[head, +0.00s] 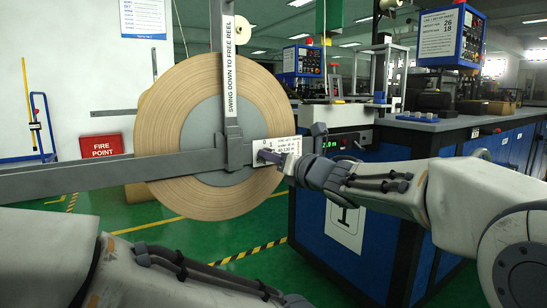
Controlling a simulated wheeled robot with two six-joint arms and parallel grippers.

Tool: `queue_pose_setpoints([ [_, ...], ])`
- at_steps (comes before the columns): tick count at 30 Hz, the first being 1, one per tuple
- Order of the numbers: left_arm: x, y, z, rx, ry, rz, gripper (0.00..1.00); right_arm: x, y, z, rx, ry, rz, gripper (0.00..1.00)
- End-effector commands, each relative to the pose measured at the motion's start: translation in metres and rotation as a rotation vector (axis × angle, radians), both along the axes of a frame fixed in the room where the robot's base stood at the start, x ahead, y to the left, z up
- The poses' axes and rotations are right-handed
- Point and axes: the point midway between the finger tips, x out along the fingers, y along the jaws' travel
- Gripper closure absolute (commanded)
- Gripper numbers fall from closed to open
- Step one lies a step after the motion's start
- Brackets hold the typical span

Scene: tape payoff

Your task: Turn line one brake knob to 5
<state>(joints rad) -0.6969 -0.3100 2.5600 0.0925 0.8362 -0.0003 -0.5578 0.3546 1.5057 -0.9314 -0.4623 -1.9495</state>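A large tan tape reel (175,110) with a grey hub disc stands upright behind a grey horizontal bar (90,173). A small white dial plate (288,145) with printed figures sits by the hub's right side, partly covered. My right gripper (271,157) reaches in from the right, its fingertips at the plate's lower part. The brake knob is not clearly visible there; the fingers hide that spot, and I cannot tell whether they are closed on it. My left arm crosses the bottom left, with its gripper out of view.
A grey upright arm (230,80) marked "SWING DOWN TO FREE REEL" crosses the reel's front. A blue machine cabinet (380,240) stands right of the reel, behind my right arm. A small green display (329,144) shows beside my gripper. Green floor lies open below.

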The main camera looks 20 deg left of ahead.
Motion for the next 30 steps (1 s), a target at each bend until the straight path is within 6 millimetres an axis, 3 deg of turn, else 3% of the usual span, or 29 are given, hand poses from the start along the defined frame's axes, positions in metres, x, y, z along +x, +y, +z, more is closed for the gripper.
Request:
queue_pose_setpoints([
  [14,0.000,0.000,0.003,0.000,0.000,0.000,1.00,-0.001,0.000,0.001,0.048,0.060,0.002,1.00],
  [30,0.000,0.000,0.018,0.000,0.000,0.000,1.00,-0.001,0.001,0.002,0.331,0.424,0.002,1.00],
])
